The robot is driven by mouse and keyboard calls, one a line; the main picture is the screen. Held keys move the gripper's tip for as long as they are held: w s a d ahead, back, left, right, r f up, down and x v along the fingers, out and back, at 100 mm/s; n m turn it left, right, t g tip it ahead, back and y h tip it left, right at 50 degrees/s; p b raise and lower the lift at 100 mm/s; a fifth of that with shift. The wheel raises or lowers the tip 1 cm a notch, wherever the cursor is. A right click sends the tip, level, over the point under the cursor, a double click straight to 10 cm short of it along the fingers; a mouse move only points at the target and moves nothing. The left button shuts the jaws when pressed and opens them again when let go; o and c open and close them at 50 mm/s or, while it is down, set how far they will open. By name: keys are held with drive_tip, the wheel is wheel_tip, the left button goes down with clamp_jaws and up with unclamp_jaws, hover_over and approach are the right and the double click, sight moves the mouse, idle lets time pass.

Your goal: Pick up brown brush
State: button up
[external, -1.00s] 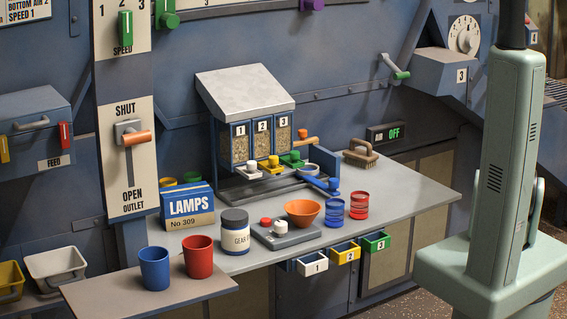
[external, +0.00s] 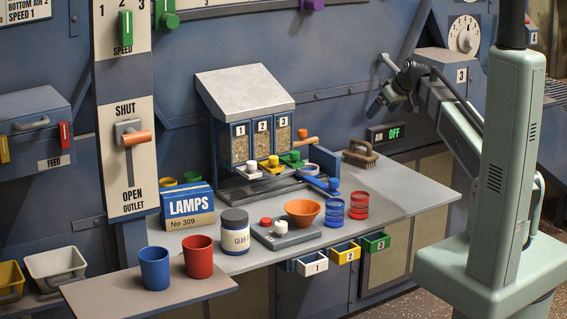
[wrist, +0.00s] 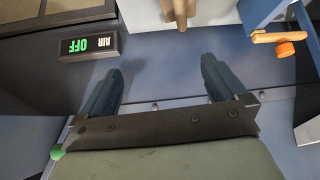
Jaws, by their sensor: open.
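The brown brush (external: 361,152) lies on the grey worktop at its back right, close to the blue wall, with its handle up. In the wrist view a brown part, likely the brush (wrist: 180,10), shows at the top edge, cut off by the frame. My gripper (external: 374,110) is in the air above and slightly right of the brush, apart from it. In the wrist view its two dark fingers (wrist: 160,75) are spread wide with nothing between them.
The AIR OFF sign (external: 385,133) is on the wall right of the brush. An orange-knobbed handle (external: 304,134) and the hopper unit (external: 245,95) stand left of it. Blue (external: 333,211) and red (external: 358,205) tins stand in front. The worktop right of the brush is clear.

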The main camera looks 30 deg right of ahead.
drive_tip(key=s+a+f+g, duration=0.1)
drive_tip(key=a+f, duration=0.2)
drive_tip(key=a, duration=0.1)
approach(346, 153)
drive_tip(key=w+f, duration=0.1)
drive_tip(key=w+a+f, duration=0.1)
drive_tip(key=shift+w+a+f+n, duration=0.1)
drive_tip(key=shift+w+a+n, duration=0.15)
drive_tip(key=shift+w+n, duration=0.15)
drive_tip(key=shift+x, duration=2.6)
